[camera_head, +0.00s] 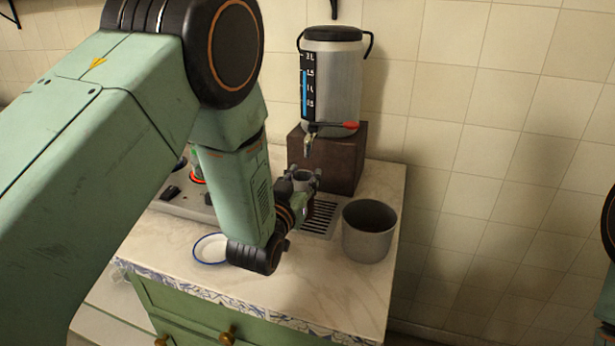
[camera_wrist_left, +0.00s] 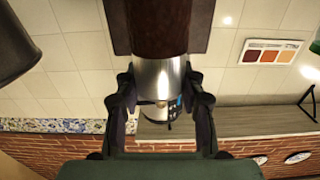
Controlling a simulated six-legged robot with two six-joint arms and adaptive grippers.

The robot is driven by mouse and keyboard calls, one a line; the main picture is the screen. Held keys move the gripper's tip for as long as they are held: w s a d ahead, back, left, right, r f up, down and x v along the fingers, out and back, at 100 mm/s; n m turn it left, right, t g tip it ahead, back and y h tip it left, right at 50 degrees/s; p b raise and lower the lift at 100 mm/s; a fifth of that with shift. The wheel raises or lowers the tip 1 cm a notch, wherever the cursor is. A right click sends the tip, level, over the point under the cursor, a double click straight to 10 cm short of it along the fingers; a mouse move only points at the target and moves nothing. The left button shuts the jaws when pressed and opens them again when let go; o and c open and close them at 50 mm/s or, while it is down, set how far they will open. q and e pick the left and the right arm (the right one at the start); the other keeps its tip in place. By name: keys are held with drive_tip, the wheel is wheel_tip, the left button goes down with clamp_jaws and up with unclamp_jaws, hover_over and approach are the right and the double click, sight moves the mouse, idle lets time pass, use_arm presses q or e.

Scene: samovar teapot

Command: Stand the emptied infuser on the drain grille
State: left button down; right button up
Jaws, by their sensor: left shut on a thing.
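My left gripper (camera_head: 302,184) is shut on the infuser (camera_head: 303,177), a small grey metal cup shape. It holds the infuser at the back left of the drain grille (camera_head: 321,215) in the head view. The grille is a dark slotted plate set in the pale counter, partly hidden by the gripper. I cannot tell if the infuser's base touches anything. In the left wrist view both fingers (camera_wrist_left: 163,92) show with a silver cylinder between them in line of sight; the infuser cannot be told apart there. My right gripper is out of view.
A metal dispenser (camera_head: 332,85) with a tap stands on a brown block (camera_head: 345,158) behind the grille. A grey pot (camera_head: 367,236) stands right of the grille. A blue-rimmed white dish (camera_head: 204,250) and a panel with a red-glowing part (camera_head: 196,176) lie left. The front right counter is clear.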

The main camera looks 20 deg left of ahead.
sight(308, 176)
use_arm(q)
drive_tip(key=w, duration=0.1)
drive_tip(key=w+f, duration=0.1)
drive_tip(key=w, duration=0.1)
drive_tip(key=shift+w+f, duration=0.25)
drive_tip(key=shift+w, duration=0.15)
drive_tip(key=shift+f+b, duration=0.2)
drive_tip(key=shift+b, duration=0.1)
drive_tip(key=shift+s+r, duration=0.15)
drive_tip(key=shift+s, duration=0.05)
drive_tip(key=c, duration=0.8)
unclamp_jaws()
drive_tip(key=shift+f, duration=0.2)
drive_tip(key=shift+r, duration=0.1)
drive_tip(key=s, duration=1.2)
drive_tip(key=shift+a+p, duration=0.2)
drive_tip(key=shift+p, duration=0.25)
